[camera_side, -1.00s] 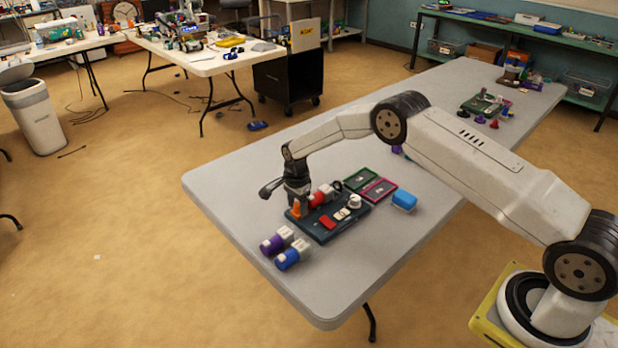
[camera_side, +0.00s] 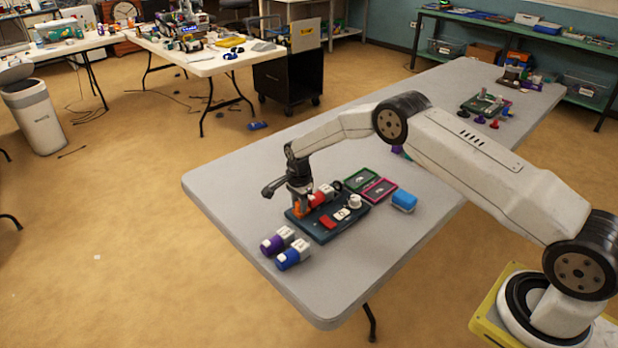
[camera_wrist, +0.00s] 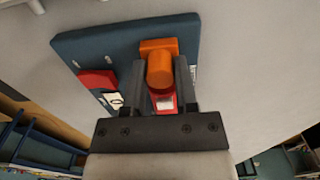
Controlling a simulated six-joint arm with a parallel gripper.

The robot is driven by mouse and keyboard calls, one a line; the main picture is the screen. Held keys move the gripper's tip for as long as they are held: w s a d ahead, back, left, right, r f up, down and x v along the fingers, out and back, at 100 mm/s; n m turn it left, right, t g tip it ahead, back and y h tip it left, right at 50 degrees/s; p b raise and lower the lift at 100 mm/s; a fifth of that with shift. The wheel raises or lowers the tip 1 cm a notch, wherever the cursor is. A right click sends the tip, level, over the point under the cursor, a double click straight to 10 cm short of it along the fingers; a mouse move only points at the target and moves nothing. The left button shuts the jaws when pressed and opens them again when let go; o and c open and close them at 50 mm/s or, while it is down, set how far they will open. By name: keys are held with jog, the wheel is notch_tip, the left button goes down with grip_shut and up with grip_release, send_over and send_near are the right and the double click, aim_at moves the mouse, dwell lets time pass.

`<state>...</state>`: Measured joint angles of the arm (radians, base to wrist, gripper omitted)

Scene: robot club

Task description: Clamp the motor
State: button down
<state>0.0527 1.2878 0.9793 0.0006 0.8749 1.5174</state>
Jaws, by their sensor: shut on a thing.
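An orange clamp part (camera_side: 300,211) stands on the dark blue board (camera_side: 314,234), at its left end. In the wrist view the orange part (camera_wrist: 160,68) is a block with a rounded piece, lying between my two fingers. My gripper (camera_side: 300,203) is shut on it, pointing down; its fingers also show in the wrist view (camera_wrist: 162,75). A red motor (camera_side: 317,199) with a pale end lies on the board just right of the orange part. In the wrist view part of the red motor (camera_wrist: 165,103) shows between the fingers; whether the orange part touches it is unclear.
A red block (camera_side: 328,222) and a white knob (camera_side: 355,201) sit on the board. Purple (camera_side: 273,244) and blue (camera_side: 289,258) motors lie in front. Green (camera_side: 361,180) and pink (camera_side: 380,189) trays and a blue box (camera_side: 404,201) stand to the right.

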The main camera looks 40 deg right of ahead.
jog(key=shift+d, duration=1)
jog(key=c, duration=0.7)
grip_release()
jog(key=shift+r, duration=0.15)
jog(key=shift+r, duration=2.85)
